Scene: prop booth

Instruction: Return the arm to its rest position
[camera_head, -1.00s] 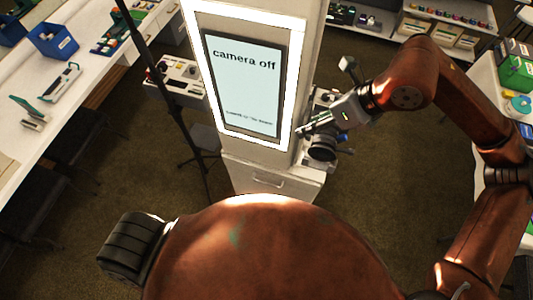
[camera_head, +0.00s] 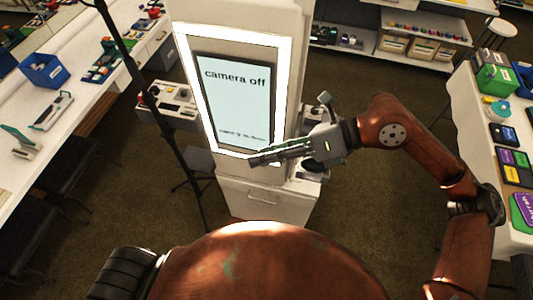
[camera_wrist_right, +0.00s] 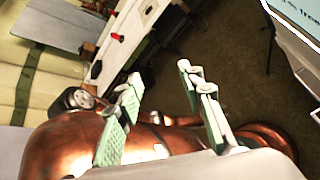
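My right arm (camera_head: 395,135) is copper-coloured and bends in from the right in the head view. Its gripper (camera_head: 262,157) points left, in front of the lower edge of the "camera off" screen (camera_head: 235,95). I cannot tell from this view whether it touches the booth. In the right wrist view the gripper's two fingers with green pads stand apart with nothing between them (camera_wrist_right: 167,92). My copper body shows behind the fingers there. My left gripper is not in view.
The white booth column (camera_head: 265,200) stands close ahead, with a dark stand pole (camera_head: 140,75) to its left. A long white table (camera_head: 30,120) runs along the left. Another table (camera_head: 468,120) with coloured boxes is at the right. Carpet between column and right table is clear.

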